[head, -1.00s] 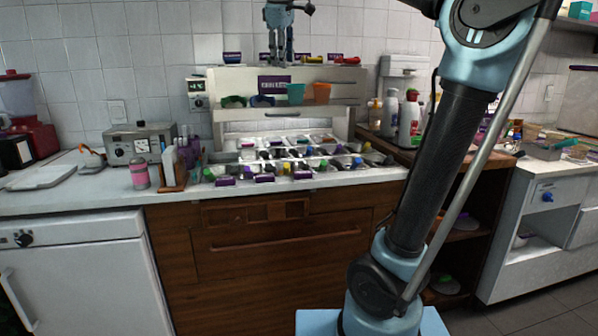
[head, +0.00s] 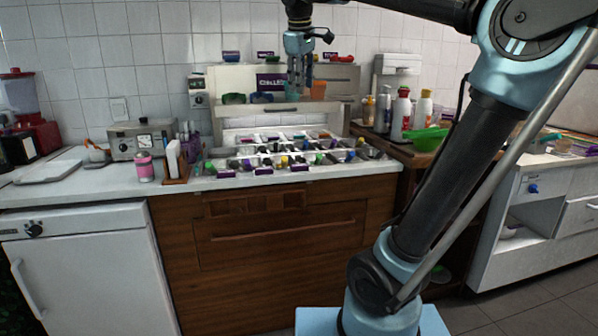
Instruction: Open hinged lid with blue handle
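The toppings station (head: 345,110) stands at the back of the counter, with rows of small bins and lids with coloured handles along its front. My gripper (head: 300,92) hangs fingers down in front of the station's upper shelf, above the bins and apart from the blue handles. It holds nothing I can make out; its finger spacing is unclear.
A pink can (head: 144,167) and a wooden holder (head: 176,171) stand left of the station. White bottles (head: 401,115) and a green bowl (head: 428,140) are on the right. Small purple signs line the counter front. A blue knob (head: 533,188) is on the right cabinet.

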